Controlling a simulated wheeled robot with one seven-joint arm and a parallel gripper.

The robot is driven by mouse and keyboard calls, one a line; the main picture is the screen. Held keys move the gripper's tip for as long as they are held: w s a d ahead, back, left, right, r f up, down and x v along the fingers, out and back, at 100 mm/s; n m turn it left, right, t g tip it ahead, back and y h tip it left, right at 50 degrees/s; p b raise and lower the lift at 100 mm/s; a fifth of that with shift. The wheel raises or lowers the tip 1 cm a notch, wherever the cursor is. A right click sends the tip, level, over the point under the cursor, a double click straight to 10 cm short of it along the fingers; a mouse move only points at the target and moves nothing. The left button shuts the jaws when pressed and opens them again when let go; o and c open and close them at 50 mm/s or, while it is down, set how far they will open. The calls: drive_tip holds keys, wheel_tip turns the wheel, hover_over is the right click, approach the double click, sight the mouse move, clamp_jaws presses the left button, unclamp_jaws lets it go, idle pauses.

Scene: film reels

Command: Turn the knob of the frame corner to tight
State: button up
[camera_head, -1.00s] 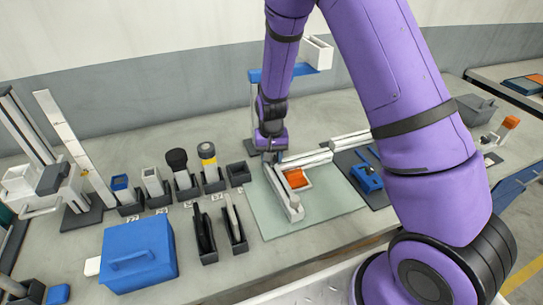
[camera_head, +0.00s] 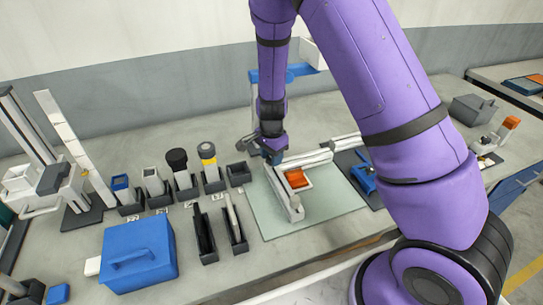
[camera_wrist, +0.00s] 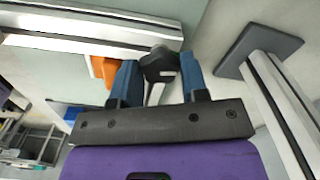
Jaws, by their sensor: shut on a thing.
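The frame corner is made of pale metal bars (camera_head: 283,185) meeting on a glassy green mat (camera_head: 330,212). Its bars (camera_wrist: 90,25) also cross the upper left of the wrist view. A dark grey lobed knob (camera_wrist: 158,61) sits at the corner, between the blue fingers of my gripper (camera_wrist: 160,76). The fingers are shut on the knob. In the head view my gripper (camera_head: 270,152) is at the far left corner of the frame and hides the knob. An orange piece (camera_head: 297,179) lies inside the corner; it also shows in the wrist view (camera_wrist: 103,70).
A blue-topped stand (camera_head: 298,70) rises behind my gripper. A row of dark holders (camera_head: 238,173) stands left of the mat, with a blue box (camera_head: 138,254) in front. A blue tool (camera_head: 363,178) lies to the right on a dark mat. The mat's front part is clear.

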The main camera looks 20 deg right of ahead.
drive_tip(key=shift+m, duration=1.1)
drive_tip(key=o, duration=0.9)
wheel_tip(320, 180, up, 11)
drive_tip(key=shift+f, duration=0.1)
